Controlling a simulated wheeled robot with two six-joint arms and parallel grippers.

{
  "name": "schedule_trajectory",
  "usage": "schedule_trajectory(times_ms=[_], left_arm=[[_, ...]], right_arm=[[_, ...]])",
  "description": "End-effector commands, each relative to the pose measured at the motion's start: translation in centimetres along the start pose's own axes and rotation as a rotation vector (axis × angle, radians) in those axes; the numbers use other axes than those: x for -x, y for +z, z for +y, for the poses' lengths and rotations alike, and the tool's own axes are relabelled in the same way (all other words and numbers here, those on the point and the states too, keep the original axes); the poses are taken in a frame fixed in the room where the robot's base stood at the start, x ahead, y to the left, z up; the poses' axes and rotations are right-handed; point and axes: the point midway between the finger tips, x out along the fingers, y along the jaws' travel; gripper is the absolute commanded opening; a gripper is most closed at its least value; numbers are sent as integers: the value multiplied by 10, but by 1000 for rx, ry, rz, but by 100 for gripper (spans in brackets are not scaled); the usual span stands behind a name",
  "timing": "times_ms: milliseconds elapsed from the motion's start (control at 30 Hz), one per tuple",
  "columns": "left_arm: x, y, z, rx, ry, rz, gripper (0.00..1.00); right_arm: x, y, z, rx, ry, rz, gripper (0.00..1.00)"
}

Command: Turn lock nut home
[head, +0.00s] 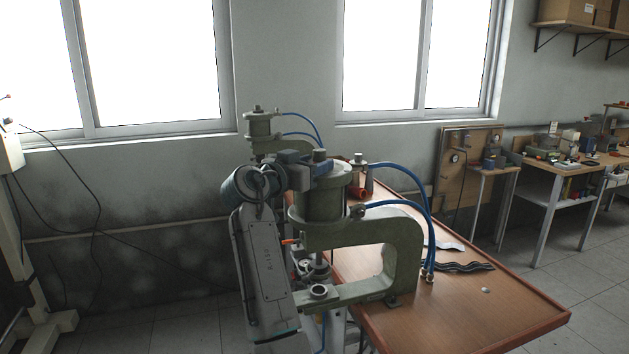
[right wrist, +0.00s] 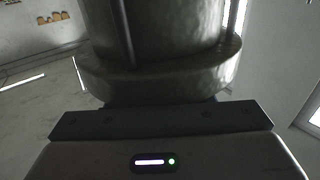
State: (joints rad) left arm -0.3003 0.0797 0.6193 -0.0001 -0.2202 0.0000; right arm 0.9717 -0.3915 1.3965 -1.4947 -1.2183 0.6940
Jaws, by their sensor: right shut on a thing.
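A green pneumatic press (head: 405,255) with a C-shaped frame stands at the table's near left edge. Its upright cylinder (head: 318,205) fills the top of the right wrist view (right wrist: 160,45). My left gripper is out of view.
A second green press cylinder (head: 259,127) stands behind my arm. Blue air hoses (head: 425,210) arch right of the press to the table. An orange lever (head: 290,241) juts left. The wooden table (head: 480,305) is mostly clear at front right.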

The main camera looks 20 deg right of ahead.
Motion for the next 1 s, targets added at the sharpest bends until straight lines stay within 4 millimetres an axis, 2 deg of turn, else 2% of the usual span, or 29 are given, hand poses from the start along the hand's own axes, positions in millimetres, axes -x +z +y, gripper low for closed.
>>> schedule_trajectory(times_ms=[33,200,700,733,800,833,1000], left_arm=[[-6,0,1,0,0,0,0],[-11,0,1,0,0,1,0],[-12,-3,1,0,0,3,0],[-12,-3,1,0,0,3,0],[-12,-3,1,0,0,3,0],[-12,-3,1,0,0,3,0],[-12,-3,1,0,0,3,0]], right_arm=[[0,3,-1,2,18,-1,24],[0,1,-2,1,59,-1,24],[0,1,-2,3,76,-3,24],[0,1,-2,3,76,-3,51],[0,1,-2,3,76,-3,65],[0,1,-2,3,76,-3,69],[0,1,-2,2,75,-2,69]])
